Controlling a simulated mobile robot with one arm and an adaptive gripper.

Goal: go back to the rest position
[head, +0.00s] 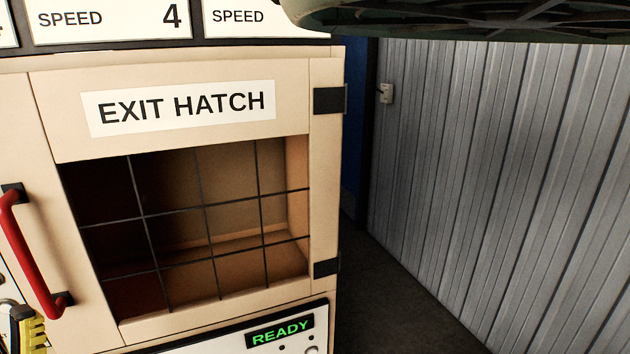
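The exit hatch (183,95) is a cream door with a barred window, and it appears closed. A red handle (32,255) is on its left side and black hinges are on its right. Behind the bars the compartment looks empty, though its left part is dark. My gripper cannot be made out in the head view, so the arm's pose is not shown.
A green READY display (281,332) is below the hatch, and speed panels (103,18) are above it. A yellow and black ridged piece (30,331) shows at lower left. A dark ribbed underside (480,15) hangs at top right. A corrugated wall (500,180) stands right, beyond dark floor.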

